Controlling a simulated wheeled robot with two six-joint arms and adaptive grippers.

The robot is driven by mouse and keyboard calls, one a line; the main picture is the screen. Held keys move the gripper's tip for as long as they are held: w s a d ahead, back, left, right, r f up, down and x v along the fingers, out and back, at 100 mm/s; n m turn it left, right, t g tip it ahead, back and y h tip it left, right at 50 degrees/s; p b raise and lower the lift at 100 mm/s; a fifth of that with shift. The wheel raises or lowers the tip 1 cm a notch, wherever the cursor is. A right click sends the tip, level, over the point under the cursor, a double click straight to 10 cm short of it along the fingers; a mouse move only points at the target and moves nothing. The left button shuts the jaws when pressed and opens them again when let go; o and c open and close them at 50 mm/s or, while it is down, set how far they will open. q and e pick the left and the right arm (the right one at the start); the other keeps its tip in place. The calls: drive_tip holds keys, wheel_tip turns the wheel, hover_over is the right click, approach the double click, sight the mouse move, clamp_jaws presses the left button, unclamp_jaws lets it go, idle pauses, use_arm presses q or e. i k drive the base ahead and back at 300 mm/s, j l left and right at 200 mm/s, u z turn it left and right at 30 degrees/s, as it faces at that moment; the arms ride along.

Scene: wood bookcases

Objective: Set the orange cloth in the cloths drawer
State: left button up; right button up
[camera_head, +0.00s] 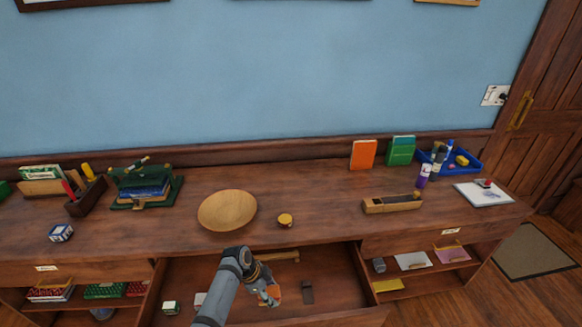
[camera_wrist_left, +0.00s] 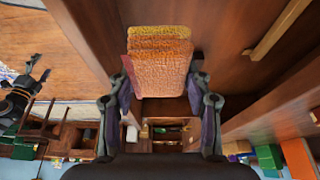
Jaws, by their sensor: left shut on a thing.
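My left gripper (camera_head: 262,286) is over the open middle drawer (camera_head: 190,280) and is shut on the orange cloth (camera_head: 272,298). In the left wrist view the cloth (camera_wrist_left: 160,68) is a folded, textured orange piece with a yellowish far edge, held between the fingertips (camera_wrist_left: 160,88). In the head view the gripper and arm hide much of the cloth. I cannot tell whether the cloth touches the drawer floor. No readable label shows that this is the cloths drawer.
The drawer holds a wooden bar (camera_head: 280,257), a dark flat piece (camera_head: 307,292) and a small box (camera_head: 171,307). On the top above stand a wooden bowl (camera_head: 228,210), a small yellow-topped round item (camera_head: 285,220) and a wooden block (camera_head: 392,204).

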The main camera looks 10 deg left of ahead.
sight(241, 293)
drive_tip(key=j+z, duration=0.2)
drive_tip(key=j, duration=1.45)
